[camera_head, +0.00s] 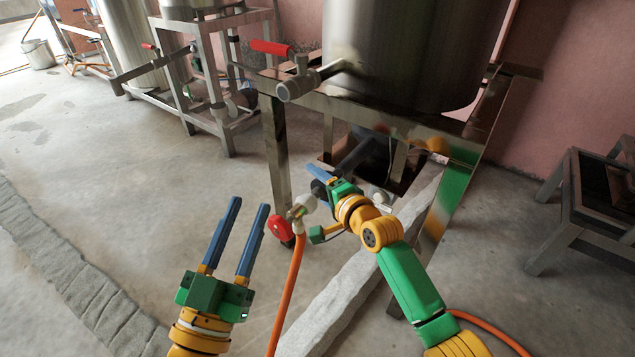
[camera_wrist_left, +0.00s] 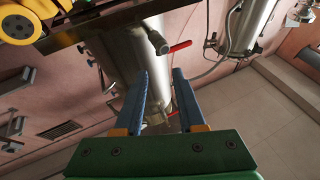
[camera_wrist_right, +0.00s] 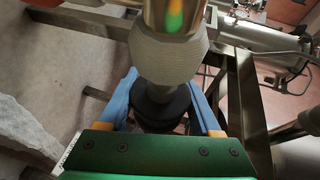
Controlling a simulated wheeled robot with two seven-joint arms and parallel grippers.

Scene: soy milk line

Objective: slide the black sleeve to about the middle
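In the right wrist view the black sleeve (camera_wrist_right: 160,112) is a dark round piece just below a wide pale grey fitting (camera_wrist_right: 165,55), which partly covers it. My right gripper (camera_wrist_right: 162,100) has one blue finger on each side of the sleeve; whether they press on it cannot be told. In the head view my right gripper (camera_head: 325,182) is at the piping under the steel tank, where the sleeve is mostly hidden. My left gripper (camera_head: 250,205) is open and empty above the floor, apart from the piping; it is also open in the left wrist view (camera_wrist_left: 160,80).
A steel tank (camera_head: 420,50) stands on a metal frame (camera_head: 275,150), with a red-handled valve (camera_head: 300,82) above my right gripper. Below are a red valve knob (camera_head: 280,228) and an orange hose (camera_head: 290,290).

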